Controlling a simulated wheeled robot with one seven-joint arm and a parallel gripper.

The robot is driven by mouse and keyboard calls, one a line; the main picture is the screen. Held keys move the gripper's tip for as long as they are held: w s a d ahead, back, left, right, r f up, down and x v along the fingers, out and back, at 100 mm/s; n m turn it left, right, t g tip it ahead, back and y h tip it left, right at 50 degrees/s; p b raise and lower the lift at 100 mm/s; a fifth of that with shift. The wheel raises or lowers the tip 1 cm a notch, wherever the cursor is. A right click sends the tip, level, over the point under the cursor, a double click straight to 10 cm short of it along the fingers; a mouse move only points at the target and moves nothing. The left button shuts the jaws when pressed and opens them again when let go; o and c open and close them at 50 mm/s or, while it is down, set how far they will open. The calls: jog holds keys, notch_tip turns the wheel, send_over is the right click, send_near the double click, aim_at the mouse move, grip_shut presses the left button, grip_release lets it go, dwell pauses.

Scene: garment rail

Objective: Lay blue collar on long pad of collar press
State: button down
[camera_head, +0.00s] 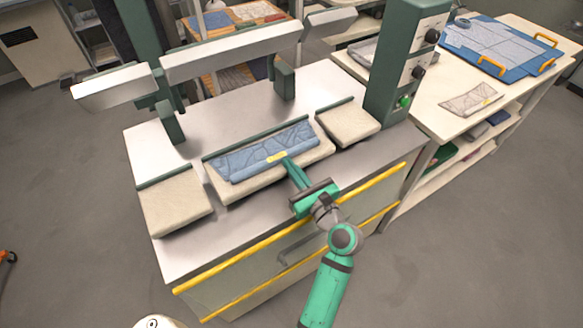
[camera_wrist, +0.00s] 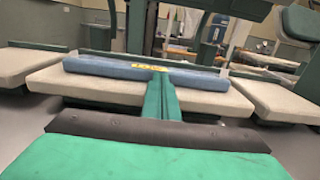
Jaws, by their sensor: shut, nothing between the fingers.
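The blue collar (camera_head: 262,152) lies flat along the long cream pad (camera_head: 230,192) of the collar press, with a yellow tag (camera_head: 277,156) at its near edge. My gripper (camera_head: 287,160) is shut, its fingertips at the collar's near edge by the tag. I cannot tell whether they touch the cloth. In the wrist view the collar (camera_wrist: 135,69) shows edge-on as a blue strip on the long pad (camera_wrist: 90,90), and my shut fingers (camera_wrist: 160,78) point at the yellow tag and hide part of the collar's near edge.
Short pads flank the long one at left (camera_head: 172,203) and right (camera_head: 348,122). The raised press heads (camera_head: 230,52) hang behind and above the pads. A green control column (camera_head: 402,65) stands at the right. A side table at the right holds a blue tray (camera_head: 500,50) and a greyish collar (camera_head: 470,100).

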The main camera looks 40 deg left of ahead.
jog(key=shift+a, duration=0.1)
jog(key=v, duration=1.4)
